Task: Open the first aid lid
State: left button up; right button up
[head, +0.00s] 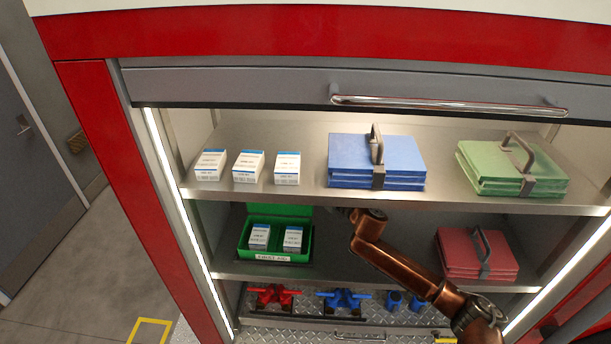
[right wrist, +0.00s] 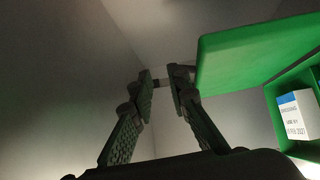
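The green first aid box (head: 276,257) stands on the middle shelf at the left, with its label on the front. Its lid (head: 262,210) is raised at the back, its top edge cut off by the upper shelf. Two white medicine boxes (head: 259,237) sit inside. My right arm reaches in from the right, its hand mostly hidden under the upper shelf, just right of the box. In the right wrist view my right gripper (right wrist: 162,84) has a gap between its fingers and holds nothing. The green lid (right wrist: 250,55) is right beside its right finger; contact is unclear. My left gripper is out of view.
Three white boxes (head: 248,166), a blue case (head: 400,155) and a green case (head: 510,170) stand on the upper shelf. A red case (head: 462,256) is right of my arm. Red (head: 273,295) and blue (head: 344,298) items lie below. The upper shelf limits headroom.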

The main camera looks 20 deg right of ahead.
jog(key=shift+s+d+r+p, duration=0.55)
jog(key=shift+d+r+p, duration=0.1)
jog(key=shift+r, duration=0.1)
jog(key=shift+s+d+r+p, duration=0.5)
jog(key=shift+d+r+p, duration=0.1)
jog(key=shift+r, duration=0.15)
